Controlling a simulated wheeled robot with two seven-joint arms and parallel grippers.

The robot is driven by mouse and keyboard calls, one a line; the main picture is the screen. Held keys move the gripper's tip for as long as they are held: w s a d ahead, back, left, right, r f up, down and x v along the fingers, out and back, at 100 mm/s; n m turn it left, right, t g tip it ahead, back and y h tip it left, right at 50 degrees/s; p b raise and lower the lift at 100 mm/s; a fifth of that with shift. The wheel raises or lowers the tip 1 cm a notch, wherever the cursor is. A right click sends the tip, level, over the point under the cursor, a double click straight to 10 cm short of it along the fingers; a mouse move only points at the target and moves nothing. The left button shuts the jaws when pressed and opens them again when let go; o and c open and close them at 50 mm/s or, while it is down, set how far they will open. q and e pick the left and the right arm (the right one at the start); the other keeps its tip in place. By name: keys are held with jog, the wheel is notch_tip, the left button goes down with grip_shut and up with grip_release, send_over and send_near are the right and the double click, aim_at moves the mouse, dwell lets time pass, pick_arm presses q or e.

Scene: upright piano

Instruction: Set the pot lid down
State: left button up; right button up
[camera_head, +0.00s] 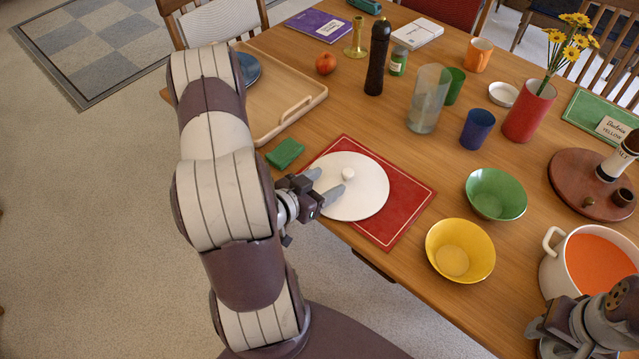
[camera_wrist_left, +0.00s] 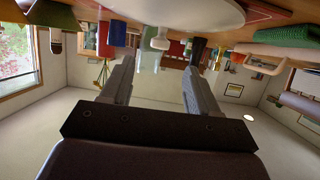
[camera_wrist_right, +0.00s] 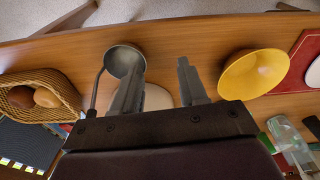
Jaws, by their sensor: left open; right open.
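The pot lid (camera_head: 365,197), a white disc with a small knob (camera_head: 348,175), lies on the red mat (camera_head: 408,208). In the left wrist view, the lid (camera_wrist_left: 190,10) is at the top, with its knob (camera_wrist_left: 160,40) in line with the gap between the fingers. My left gripper (camera_head: 322,184) is open at the lid's left side, its fingers pointing toward the knob and apart from it. My right gripper (camera_wrist_right: 158,72) is open and empty near the table's front edge. The white pot (camera_head: 559,262) with orange contents stands at the right, partly hidden by my right arm.
A yellow bowl (camera_head: 460,250) and a green bowl (camera_head: 496,194) stand right of the mat. A tall glass (camera_head: 428,98) stands behind the lid.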

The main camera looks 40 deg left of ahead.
pick_arm(q)
jog(key=shift+s+a+r, duration=0.1)
jog(key=shift+s+r, duration=0.1)
jog(key=shift+s, duration=0.3)
jog(key=shift+g, duration=0.3)
jog(key=w+m+g, duration=0.1)
jog(key=g, duration=0.1)
jog(key=w+f+g, duration=0.1)
jog(key=g, duration=0.1)
jog(key=shift+f+m+y, duration=0.2)
jog(key=shift+m+y, duration=0.2)
jog(key=g, duration=0.1)
jog(key=d+r+g+y, duration=0.1)
jog(key=shift+w+d+r+g, duration=0.1)
jog(key=shift+d+r+g, duration=0.05)
jog(key=shift+d+g, duration=0.2)
jog(key=s+d+r+n+g, duration=0.2)
jog(key=s+d+r+g, duration=0.3)
jog(key=d, duration=0.5)
jog(key=shift+s+d+r+n, duration=0.35)
jog(key=shift+s+r, duration=0.3)
jog(key=shift+s, duration=0.35)
jog(key=shift+d, duration=0.1)
